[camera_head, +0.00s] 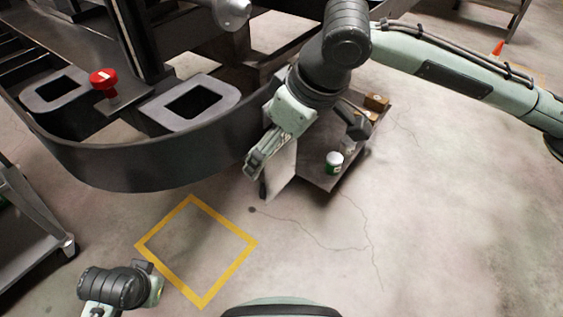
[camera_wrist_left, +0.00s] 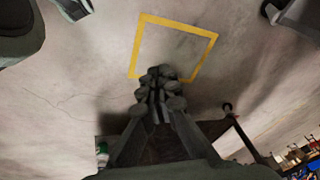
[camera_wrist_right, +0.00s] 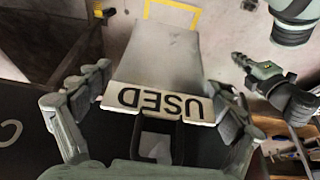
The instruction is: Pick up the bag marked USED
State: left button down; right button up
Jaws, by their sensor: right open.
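The bag marked USED (camera_wrist_right: 160,60) is a pale grey bag with a white label in black letters, upside down in the right wrist view. In the head view its pale side (camera_head: 283,172) shows at the near end of a small cart, partly behind my right gripper. My right gripper (camera_head: 256,163) is open at the bag. In the right wrist view its fingers (camera_wrist_right: 162,92) stand on either side of the label; I cannot tell whether they touch it. My left gripper (camera_wrist_left: 160,85) is shut and empty above the floor, away from the bag.
The small cart (camera_head: 325,183) carries a green-and-white can (camera_head: 334,162) and brown boxes (camera_head: 376,103). A large dark kart frame (camera_head: 130,180) with a red knob (camera_head: 103,80) stands left of it. A yellow floor square (camera_head: 222,273) is empty.

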jog(key=shift+f, duration=0.15)
jog(key=c, duration=0.7)
jog(key=shift+o, duration=0.2)
jog(key=shift+w+r, duration=0.1)
jog(key=shift+r, duration=0.1)
